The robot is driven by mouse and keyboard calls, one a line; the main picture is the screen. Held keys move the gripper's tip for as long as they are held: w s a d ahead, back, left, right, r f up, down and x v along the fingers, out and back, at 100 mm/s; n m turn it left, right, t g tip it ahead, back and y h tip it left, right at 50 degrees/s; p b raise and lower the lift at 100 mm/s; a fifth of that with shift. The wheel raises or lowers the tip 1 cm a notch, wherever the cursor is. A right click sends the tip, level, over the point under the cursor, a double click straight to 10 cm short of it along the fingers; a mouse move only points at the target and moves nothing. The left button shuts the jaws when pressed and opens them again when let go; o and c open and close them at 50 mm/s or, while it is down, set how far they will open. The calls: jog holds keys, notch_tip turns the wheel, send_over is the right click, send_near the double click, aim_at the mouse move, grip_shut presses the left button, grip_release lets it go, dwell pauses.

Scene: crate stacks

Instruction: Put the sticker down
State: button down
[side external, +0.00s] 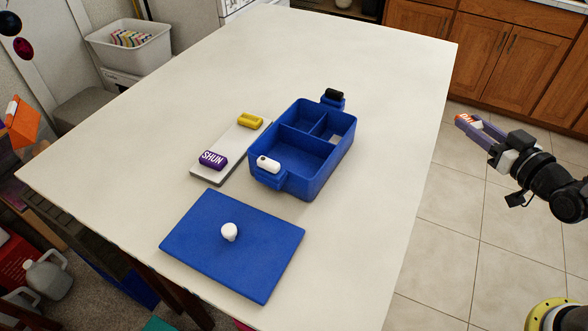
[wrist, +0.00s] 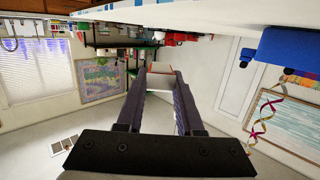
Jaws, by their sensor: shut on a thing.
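My gripper (side external: 474,125) is at the right of the side view, off the table's right edge and above the tiled floor. Its purple fingers are shut on a small orange-red and white piece, which I take as the sticker (side external: 463,118). In the wrist view the sticker (wrist: 161,69) shows between the tips of my gripper (wrist: 161,80). Its face and any print are too small to read. It touches nothing but the fingers.
A blue crate (side external: 312,180) with compartments stands on the white table (side external: 330,60). White and black pieces sit on its end handles. A pale board (side external: 226,152) bears a purple block (side external: 213,160) and a yellow one (side external: 250,120). A blue knobbed lid (side external: 205,240) lies in front. The table's far part is clear.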

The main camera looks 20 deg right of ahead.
notch_tip(320, 180, up, 11)
jog(key=s+a+n+g+y, duration=0.5)
jog(key=s+a+n+y, duration=0.5)
jog(key=s+a, duration=0.6)
jog(key=m+y, duration=0.1)
send_over(354, 202)
jog(key=s, duration=0.1)
jog(key=f, duration=1.4)
jog(key=shift+d, duration=0.35)
jog(key=shift+w+a+f, duration=0.35)
jog(key=shift+w+f, duration=0.1)
jog(key=shift+f, duration=0.2)
jog(key=shift+f+y, duration=0.3)
jog(key=shift+f, duration=1.15)
jog(key=shift+f, duration=0.2)
